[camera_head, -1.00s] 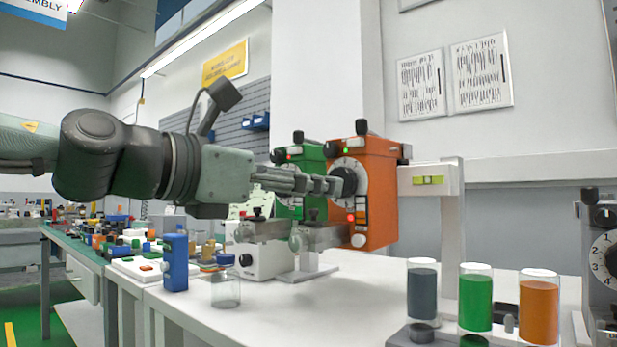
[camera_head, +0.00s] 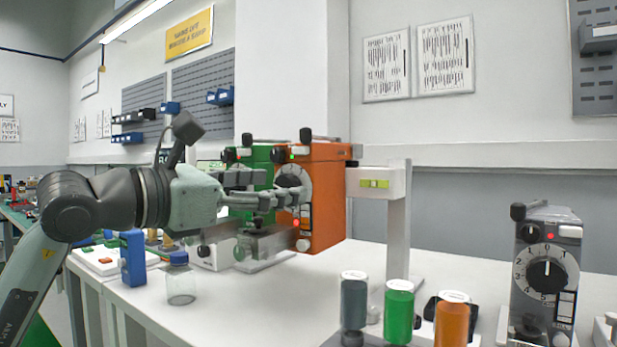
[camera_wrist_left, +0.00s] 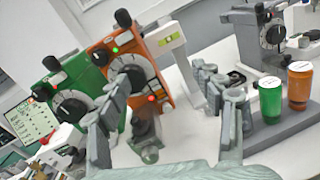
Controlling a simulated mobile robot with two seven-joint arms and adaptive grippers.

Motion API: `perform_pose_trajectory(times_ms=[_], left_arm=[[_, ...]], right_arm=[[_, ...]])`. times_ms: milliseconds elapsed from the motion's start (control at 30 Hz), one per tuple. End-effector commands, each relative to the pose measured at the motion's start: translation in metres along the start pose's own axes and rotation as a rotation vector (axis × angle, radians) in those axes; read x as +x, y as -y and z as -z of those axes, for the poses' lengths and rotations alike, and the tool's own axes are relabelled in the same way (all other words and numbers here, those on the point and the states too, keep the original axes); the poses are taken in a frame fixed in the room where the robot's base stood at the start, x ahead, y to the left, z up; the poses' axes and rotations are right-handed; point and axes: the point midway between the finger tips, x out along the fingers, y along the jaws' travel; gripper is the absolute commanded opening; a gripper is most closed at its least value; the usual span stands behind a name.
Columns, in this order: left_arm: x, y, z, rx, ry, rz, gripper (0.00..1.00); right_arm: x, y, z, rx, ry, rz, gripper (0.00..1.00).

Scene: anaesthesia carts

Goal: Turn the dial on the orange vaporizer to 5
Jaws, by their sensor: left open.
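The orange vaporizer (camera_head: 327,205) stands in the middle of the head view, mounted beside the green vaporizer (camera_head: 262,157). Its dark dial (camera_head: 289,181) with a pale scale ring faces left and is partly hidden by my fingers; its setting cannot be read. My left gripper (camera_head: 284,186) is open in front of the dial, with nothing held. In the left wrist view, the orange vaporizer (camera_wrist_left: 154,72) lies between my spread fingers, and its dial (camera_wrist_left: 129,76) is close to the left finger's tip. Contact cannot be told. My right gripper is not in view.
A grey vaporizer (camera_head: 546,268) with a numbered dial stands at the right. Grey, green (camera_head: 399,312) and orange bottles stand at the front. A blue block (camera_head: 132,258) and a clear jar (camera_head: 180,283) are on the left of the white table. The table's middle is clear.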

Motion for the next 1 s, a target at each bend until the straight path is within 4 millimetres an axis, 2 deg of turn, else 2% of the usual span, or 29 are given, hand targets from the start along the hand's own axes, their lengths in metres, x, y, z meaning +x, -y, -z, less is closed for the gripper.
perform_pose_trajectory(times_ms=[33, 100, 200, 700, 1000], left_arm=[[-0.006, -0.021, 0.010, -0.033, -0.019, -0.059, 0.67], [-0.014, -0.040, 0.020, -0.060, -0.037, -0.119, 0.67], [-0.014, -0.052, 0.026, -0.077, -0.047, -0.154, 0.67], [0.053, -0.062, 0.029, -0.075, -0.046, -0.152, 0.67], [0.059, -0.063, 0.030, -0.072, -0.046, -0.153, 0.67]], right_arm=[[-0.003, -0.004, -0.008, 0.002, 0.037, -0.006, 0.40], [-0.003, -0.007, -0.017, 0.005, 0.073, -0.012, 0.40], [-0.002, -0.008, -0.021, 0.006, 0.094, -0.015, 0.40], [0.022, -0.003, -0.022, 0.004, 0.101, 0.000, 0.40], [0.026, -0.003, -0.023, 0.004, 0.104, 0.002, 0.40]])
